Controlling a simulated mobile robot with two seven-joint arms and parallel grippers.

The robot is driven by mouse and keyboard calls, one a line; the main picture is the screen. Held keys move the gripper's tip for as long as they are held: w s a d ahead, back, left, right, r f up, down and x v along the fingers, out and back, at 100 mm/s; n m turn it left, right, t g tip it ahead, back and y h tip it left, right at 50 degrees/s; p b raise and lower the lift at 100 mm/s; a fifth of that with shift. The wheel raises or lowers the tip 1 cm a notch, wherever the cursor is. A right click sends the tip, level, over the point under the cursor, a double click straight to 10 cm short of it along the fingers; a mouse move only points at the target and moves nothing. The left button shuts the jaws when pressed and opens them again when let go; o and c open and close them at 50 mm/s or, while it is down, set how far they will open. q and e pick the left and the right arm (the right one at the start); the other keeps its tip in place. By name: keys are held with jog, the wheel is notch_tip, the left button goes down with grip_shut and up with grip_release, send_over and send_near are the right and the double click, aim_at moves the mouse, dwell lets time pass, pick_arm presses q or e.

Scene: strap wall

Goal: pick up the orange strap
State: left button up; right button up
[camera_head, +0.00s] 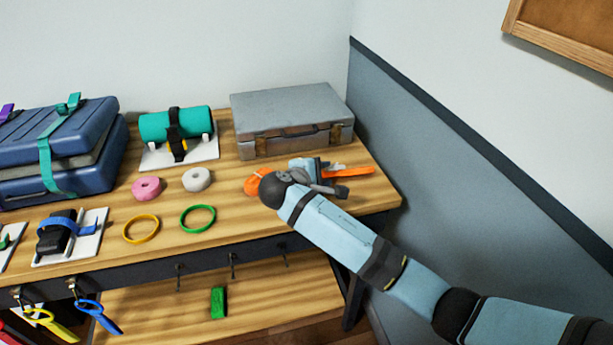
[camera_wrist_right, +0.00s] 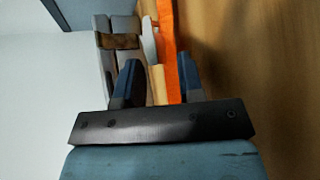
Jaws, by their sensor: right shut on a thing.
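The orange strap (camera_head: 352,171) lies at the right end of the wooden workbench, in front of the grey metal case, and its flat end sticks out to the right of my right gripper (camera_head: 322,169). In the right wrist view the strap (camera_wrist_right: 168,45) runs as a long band between the two dark fingers of the right gripper (camera_wrist_right: 160,78), which is shut on it. My wrist hides part of the strap in the head view. I cannot tell whether it is lifted off the bench. My left gripper is in neither view.
The grey case (camera_head: 290,115) stands close behind. An orange roll (camera_head: 253,185) shows just left of my wrist. A white roll (camera_head: 197,179), a pink roll (camera_head: 147,188), a green ring (camera_head: 198,206) and a yellow ring (camera_head: 141,216) lie further left. A wall is at right.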

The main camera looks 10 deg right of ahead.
notch_tip(320, 180, up, 20)
jog(key=p, duration=0.3)
dwell(0.8)
